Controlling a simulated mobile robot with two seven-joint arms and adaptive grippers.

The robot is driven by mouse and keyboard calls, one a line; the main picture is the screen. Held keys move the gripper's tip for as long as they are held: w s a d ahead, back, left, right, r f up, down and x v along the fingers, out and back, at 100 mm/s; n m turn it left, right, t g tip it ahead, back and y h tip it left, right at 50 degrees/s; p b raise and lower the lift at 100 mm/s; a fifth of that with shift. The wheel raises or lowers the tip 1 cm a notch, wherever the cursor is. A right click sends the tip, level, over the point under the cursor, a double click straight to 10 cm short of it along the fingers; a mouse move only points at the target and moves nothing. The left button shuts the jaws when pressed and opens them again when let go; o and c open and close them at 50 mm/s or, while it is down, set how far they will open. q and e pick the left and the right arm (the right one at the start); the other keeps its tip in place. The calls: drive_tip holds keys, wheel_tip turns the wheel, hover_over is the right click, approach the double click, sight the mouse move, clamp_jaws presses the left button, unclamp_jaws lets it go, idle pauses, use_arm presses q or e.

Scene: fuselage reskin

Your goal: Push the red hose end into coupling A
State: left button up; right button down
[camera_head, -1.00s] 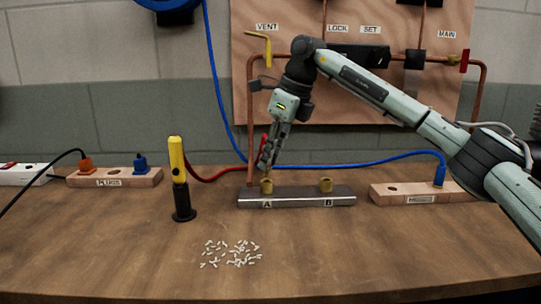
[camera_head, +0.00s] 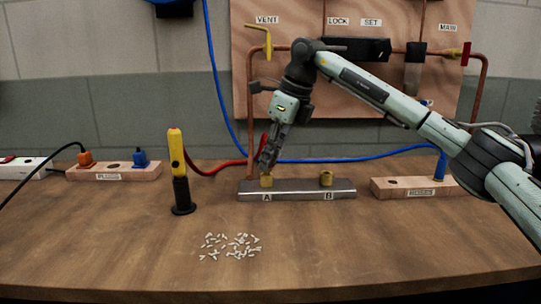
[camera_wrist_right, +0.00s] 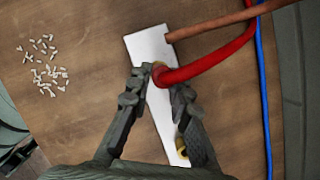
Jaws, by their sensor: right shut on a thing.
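The coupling block (camera_head: 300,190) is a grey metal bar on the workbench with two brass couplings. Coupling A (camera_head: 266,182) is on its left and coupling B (camera_head: 326,180) on its right. My right gripper (camera_head: 266,164) is just above coupling A, pointing down, shut on the red hose end. In the wrist view the red hose (camera_wrist_right: 215,60) bends down between the fingers (camera_wrist_right: 160,82) over the block's far end. Its tip and coupling A overlap there, so I cannot tell how deep it sits. Coupling B (camera_wrist_right: 182,146) shows nearer the wrist. My left gripper is not in view.
A yellow and black tool (camera_head: 177,160) stands left of the block. White bits (camera_head: 230,246) lie in front. Wooden blocks stand left (camera_head: 115,173) and right (camera_head: 405,188). A blue hose (camera_head: 350,160) runs behind. A pipe panel (camera_head: 370,100) is at the back.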

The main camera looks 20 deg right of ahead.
drive_tip(key=shift+f, duration=0.55)
drive_tip(key=c, duration=1.3)
unclamp_jaws()
drive_tip(key=shift+p+v, duration=0.6)
drive_tip(key=shift+v, duration=0.55)
drive_tip(key=shift+p+v, duration=0.6)
drive_tip(key=shift+v, duration=0.75)
